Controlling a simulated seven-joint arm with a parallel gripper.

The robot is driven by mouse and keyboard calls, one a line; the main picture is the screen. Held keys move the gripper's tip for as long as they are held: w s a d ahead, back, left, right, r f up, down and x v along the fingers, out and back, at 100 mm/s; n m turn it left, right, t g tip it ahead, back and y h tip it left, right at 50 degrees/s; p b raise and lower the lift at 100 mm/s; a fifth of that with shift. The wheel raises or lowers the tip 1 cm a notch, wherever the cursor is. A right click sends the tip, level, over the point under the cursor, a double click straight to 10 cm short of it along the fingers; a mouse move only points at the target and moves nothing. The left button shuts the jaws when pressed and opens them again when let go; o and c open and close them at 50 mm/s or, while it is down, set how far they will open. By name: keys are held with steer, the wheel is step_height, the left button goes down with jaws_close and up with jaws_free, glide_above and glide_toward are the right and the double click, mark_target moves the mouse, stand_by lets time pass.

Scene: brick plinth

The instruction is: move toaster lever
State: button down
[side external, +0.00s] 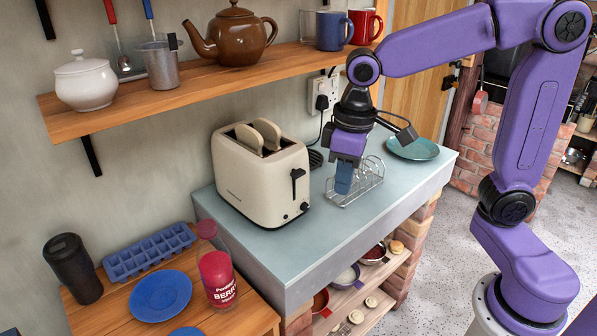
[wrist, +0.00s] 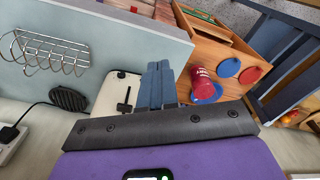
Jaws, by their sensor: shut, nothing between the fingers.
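A cream toaster (side external: 250,190) stands on the pale blue-grey counter with two bread slices (side external: 268,132) sticking out of its top. Its black lever (side external: 297,174) is near the top of the slot on the end facing right. In the wrist view the toaster (wrist: 108,96) is partly hidden behind my gripper, and the lever (wrist: 124,106) shows left of the fingers. My gripper (side external: 343,187) points down, right of the toaster and apart from the lever, by the wire toast rack. In the wrist view its blue fingers (wrist: 158,72) are together and empty.
The wire toast rack (side external: 366,178) stands close beside my gripper, with a teal plate (side external: 413,149) behind. A wooden shelf (side external: 190,90) with a teapot and mugs hangs above. A black plug and cord (side external: 322,104) run behind the toaster. The counter front is clear.

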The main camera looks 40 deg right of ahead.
mark_target(300, 172)
steer(key=w+d+r+m, duration=0.1)
steer(key=w+m, duration=0.1)
steer(key=w, duration=0.5)
steer(key=w+d+r+m, duration=0.2)
steer(key=w+m, duration=0.1)
steer(key=w, duration=0.3)
steer(key=shift+w+r, duration=0.25)
steer(key=shift+w, duration=0.1)
steer(key=shift+f, duration=0.15)
steer(key=shift+w+f, duration=0.2)
steer(key=shift+f, duration=1.5)
steer(key=shift+w+f, duration=0.15)
steer(key=shift+f, duration=1.5)
steer(key=s+f, duration=0.3)
steer(key=f, duration=0.2)
steer(key=shift+f, duration=0.35)
